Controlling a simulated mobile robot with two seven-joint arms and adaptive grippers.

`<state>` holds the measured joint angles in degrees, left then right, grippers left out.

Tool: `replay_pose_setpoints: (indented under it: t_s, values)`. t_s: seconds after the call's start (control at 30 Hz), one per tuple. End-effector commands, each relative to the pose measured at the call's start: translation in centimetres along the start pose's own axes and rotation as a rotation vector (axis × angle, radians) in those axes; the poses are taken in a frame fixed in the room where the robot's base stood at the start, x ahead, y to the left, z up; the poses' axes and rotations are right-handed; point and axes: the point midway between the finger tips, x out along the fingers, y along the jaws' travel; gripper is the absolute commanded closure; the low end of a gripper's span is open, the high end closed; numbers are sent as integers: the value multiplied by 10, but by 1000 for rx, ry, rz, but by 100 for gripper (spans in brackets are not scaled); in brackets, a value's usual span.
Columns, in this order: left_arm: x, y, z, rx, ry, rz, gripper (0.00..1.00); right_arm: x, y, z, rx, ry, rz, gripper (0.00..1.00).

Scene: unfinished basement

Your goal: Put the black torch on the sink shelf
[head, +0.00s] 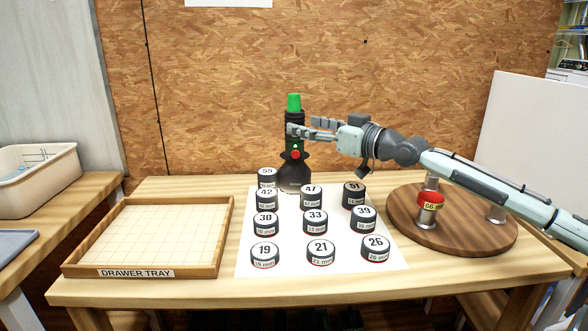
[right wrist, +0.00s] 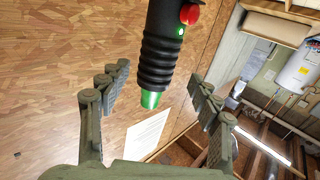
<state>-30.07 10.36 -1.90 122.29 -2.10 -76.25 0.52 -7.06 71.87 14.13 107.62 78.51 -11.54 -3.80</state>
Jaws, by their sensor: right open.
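The black torch (head: 294,169) stands upright at the back of the table, with a flared base, a green end on top and a red button on its side. My right gripper (head: 304,127) is open at the upper part of the torch, reaching in from the right; one finger crosses in front of the body. In the right wrist view the torch (right wrist: 160,55) comes between the two spread fingers, with visible gaps on both sides. Whether a finger touches it I cannot tell. My left gripper is not in view. I cannot identify a sink shelf for sure.
Several numbered black cylinders (head: 315,222) stand on a white sheet (head: 290,263) before the torch. An empty drawer tray (head: 150,237) lies left, a round wooden board (head: 452,240) with metal posts right. A pale basin (head: 38,185) sits on the left bench.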

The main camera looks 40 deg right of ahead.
Motion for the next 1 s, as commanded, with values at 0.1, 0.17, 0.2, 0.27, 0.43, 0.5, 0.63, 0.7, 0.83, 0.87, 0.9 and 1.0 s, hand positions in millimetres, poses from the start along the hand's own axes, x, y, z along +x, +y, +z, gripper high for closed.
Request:
replay_pose_setpoints:
  t_s: [0.1,0.17,0.2,0.27,0.43,0.5,0.63,0.7,0.83,0.87,0.9,1.0]
  values:
    - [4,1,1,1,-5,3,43,10,2,-5,-2,4,1,37]
    - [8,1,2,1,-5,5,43,15,4,-5,0,5,1,37]
    - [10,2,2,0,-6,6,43,18,4,-5,1,5,2,37]
    - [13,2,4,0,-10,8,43,24,5,-6,1,6,1,37]
    - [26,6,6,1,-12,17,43,39,6,-5,2,5,3,37]
    - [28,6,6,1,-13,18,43,43,6,-4,1,4,2,37]
    - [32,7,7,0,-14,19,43,47,5,-3,-1,1,0,37]
    - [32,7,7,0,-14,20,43,47,5,-2,-2,0,0,37]
    - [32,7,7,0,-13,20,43,47,5,-2,-2,0,0,37]
    - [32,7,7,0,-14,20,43,47,5,-2,-2,0,0,38]
    - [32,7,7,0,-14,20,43,47,5,-2,-1,0,0,43]
    - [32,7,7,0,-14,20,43,47,5,-2,-1,0,0,55]
